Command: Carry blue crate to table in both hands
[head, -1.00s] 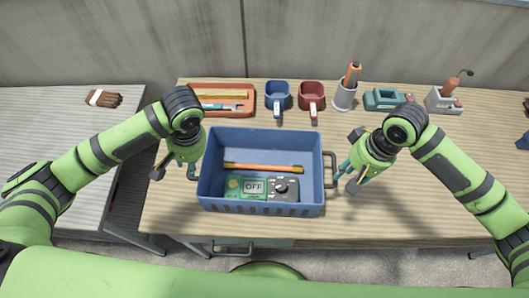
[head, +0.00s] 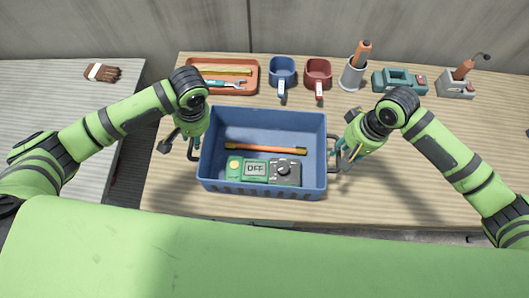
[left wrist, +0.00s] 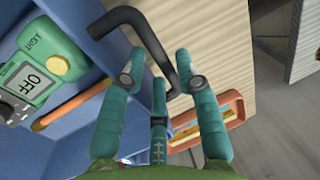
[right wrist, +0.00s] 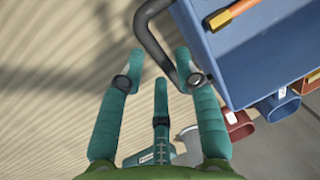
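The blue crate (head: 218,182) appears to rest on the wooden table (head: 430,205), close to its front edge. It holds a green meter reading OFF (head: 255,169) and an orange rod (head: 265,148). My left gripper (head: 181,147) is at the crate's left side; the left wrist view shows its fingers apart, with the dark handle (left wrist: 150,40) between them. My right gripper (head: 345,160) is at the right side; the right wrist view shows its fingers apart on either side of the other handle (right wrist: 148,35). Neither gripper is visibly clamped.
Along the table's back stand an orange tray (head: 195,85) with tools, a blue mug (head: 282,70), a red mug (head: 318,72), a grey cup (head: 352,77), a teal device (head: 397,82) and a grey holder (head: 455,88). A brown glove (head: 103,72) lies on a grey surface (head: 60,105) at left.

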